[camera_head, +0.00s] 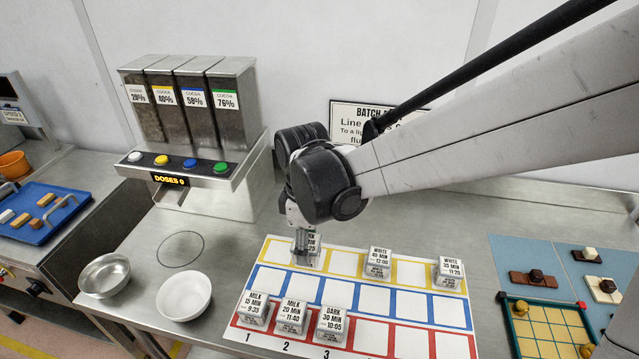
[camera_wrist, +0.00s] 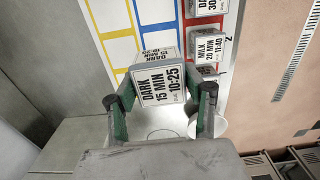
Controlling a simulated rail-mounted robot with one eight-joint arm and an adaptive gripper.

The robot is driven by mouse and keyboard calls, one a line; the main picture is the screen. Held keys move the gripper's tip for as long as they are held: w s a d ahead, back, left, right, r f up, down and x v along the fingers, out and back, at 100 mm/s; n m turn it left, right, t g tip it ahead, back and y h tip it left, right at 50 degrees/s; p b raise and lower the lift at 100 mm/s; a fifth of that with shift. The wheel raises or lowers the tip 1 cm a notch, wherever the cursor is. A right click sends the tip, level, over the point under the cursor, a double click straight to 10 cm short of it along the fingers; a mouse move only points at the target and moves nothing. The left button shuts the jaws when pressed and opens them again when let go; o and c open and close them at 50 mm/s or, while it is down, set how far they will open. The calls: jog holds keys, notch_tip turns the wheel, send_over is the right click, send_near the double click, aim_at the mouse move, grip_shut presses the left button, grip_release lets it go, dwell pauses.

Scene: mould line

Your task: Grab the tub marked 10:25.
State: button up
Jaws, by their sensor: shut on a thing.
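The tub marked 10:25 (camera_wrist: 157,86) reads "DARK 15 MIN" and sits between my two green and black fingers in the wrist view. My gripper (camera_wrist: 160,96) is shut on its sides. In the head view the same tub (camera_head: 308,252) shows at the yellow row of the board, near its left end, partly covered by my gripper (camera_head: 304,236). I cannot tell whether the tub touches the board or hangs just above it.
The board (camera_head: 262,327) holds several other tubs: MILK 9:25 (camera_head: 254,308), MILK 11:40 (camera_head: 291,316) and DARK 10:05 (camera_head: 331,323) in front, and WHITE tubs (camera_head: 378,262) at the back right. A white bowl (camera_head: 184,296), a metal bowl (camera_head: 104,275) and the cocoa dispenser (camera_head: 190,110) stand left.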

notch_tip(320, 180, up, 6)
jog(key=p, duration=0.3)
jog(key=shift+f, duration=0.1)
